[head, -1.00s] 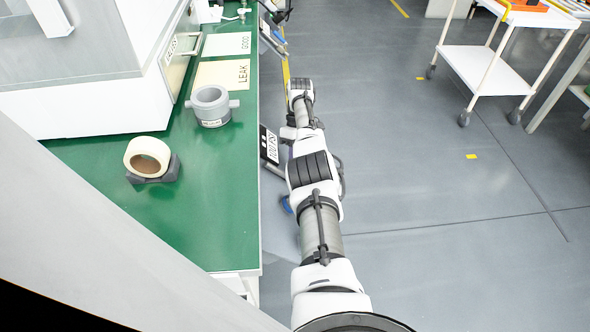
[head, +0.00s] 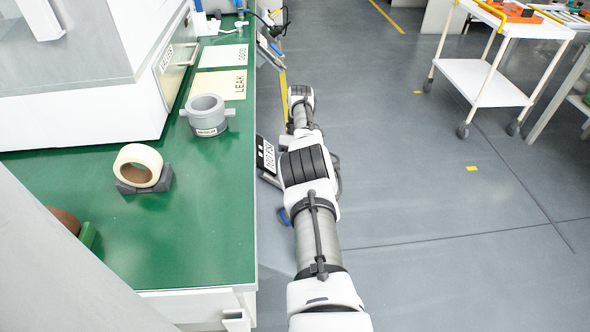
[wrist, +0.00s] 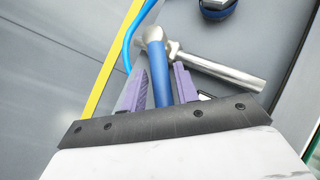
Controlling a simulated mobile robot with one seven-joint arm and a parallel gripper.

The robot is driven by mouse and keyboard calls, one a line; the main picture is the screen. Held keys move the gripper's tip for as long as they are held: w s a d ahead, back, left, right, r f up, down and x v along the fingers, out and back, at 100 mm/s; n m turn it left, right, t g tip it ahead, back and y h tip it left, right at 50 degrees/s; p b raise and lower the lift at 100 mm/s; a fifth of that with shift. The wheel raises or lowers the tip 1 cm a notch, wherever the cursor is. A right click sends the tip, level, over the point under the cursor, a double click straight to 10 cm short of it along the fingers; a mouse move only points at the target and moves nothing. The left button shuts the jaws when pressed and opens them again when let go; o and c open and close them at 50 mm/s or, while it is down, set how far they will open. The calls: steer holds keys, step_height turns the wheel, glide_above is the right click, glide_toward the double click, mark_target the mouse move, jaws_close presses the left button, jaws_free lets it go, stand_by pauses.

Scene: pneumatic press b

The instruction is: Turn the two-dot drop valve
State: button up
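In the wrist view a blue lever handle (wrist: 160,76) with a silver metal head lies between the two purple fingers of my gripper (wrist: 160,84). A narrow gap shows on each side of the handle, so the fingers look open around it. A silver pipe (wrist: 225,72) runs off to the right from beside the head. I see no dot marks, so I cannot tell whether this is the two-dot valve. In the head view my arm reaches forward along the bench's right edge, and my gripper cannot be made out there.
A blue hose (wrist: 133,42) curves left of the handle, and a dark blue round part (wrist: 217,10) sits at the top. The green bench (head: 200,235) holds a grey fitting (head: 207,117) and a tape roll (head: 138,168). The floor right of my arm is clear up to a white cart (head: 483,80).

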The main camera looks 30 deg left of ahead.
steer(key=shift+o, duration=0.9)
steer(key=shift+s+r, duration=0.1)
steer(key=shift+a+r+p, duration=0.1)
steer(key=shift+r+p, duration=0.1)
steer(key=shift+p, duration=0.1)
step_height(320, 180, up, 19)
steer(key=p, duration=1.8)
steer(key=shift+r, duration=0.2)
steer(key=shift+c, duration=0.2)
